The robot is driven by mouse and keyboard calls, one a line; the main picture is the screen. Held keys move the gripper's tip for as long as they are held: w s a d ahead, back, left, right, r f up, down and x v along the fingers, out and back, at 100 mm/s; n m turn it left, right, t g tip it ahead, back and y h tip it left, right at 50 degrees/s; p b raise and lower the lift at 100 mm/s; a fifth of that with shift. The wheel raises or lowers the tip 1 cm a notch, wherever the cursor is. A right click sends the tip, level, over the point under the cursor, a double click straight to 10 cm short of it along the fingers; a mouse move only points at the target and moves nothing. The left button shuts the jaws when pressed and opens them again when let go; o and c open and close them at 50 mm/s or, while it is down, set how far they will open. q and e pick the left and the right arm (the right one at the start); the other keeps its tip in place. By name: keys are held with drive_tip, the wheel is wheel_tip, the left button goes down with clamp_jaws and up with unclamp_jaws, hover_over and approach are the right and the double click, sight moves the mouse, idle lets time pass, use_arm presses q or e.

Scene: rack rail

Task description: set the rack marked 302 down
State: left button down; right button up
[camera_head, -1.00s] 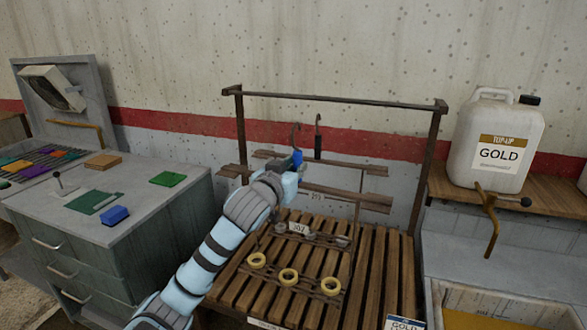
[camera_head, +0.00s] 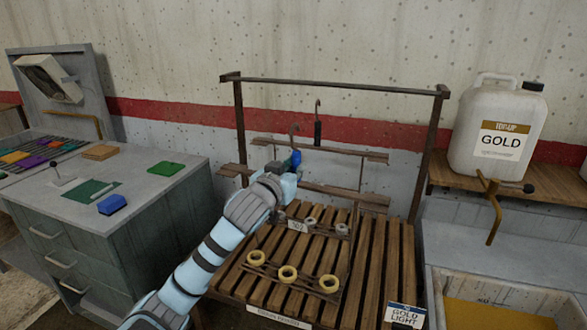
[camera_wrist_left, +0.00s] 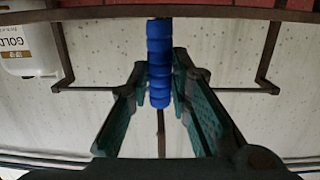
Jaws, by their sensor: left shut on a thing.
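My left gripper (camera_head: 288,164) is shut on the blue grip of a rack, below its bare hook (camera_head: 294,130). In the left wrist view the blue grip (camera_wrist_left: 159,65) stands between the green-lined fingers. The held rack hangs in front of the stand, over the wooden slats. It carries a small white tag (camera_head: 297,226), too small to read surely, grey rings on an upper bar and yellow rings (camera_head: 288,274) on a lower bar. Whether its lower end touches the slats I cannot tell. My right gripper is not in view.
A slatted stand (camera_head: 383,270) has a dark top rail (camera_head: 340,86). A second hook with a black grip (camera_head: 318,133) is behind the held rack. A grey cabinet (camera_head: 110,235) is at left. A gold-labelled jug (camera_head: 497,130) and a basin are at right. The right-hand slats are clear.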

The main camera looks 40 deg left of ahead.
use_arm(q)
unclamp_jaws()
drive_tip(key=shift+f, duration=0.1)
idle(0.6)
idle(0.7)
drive_tip(key=f+p+v, duration=0.1)
drive_tip(key=v, duration=1.1)
idle(0.7)
drive_tip(key=shift+f, duration=0.15)
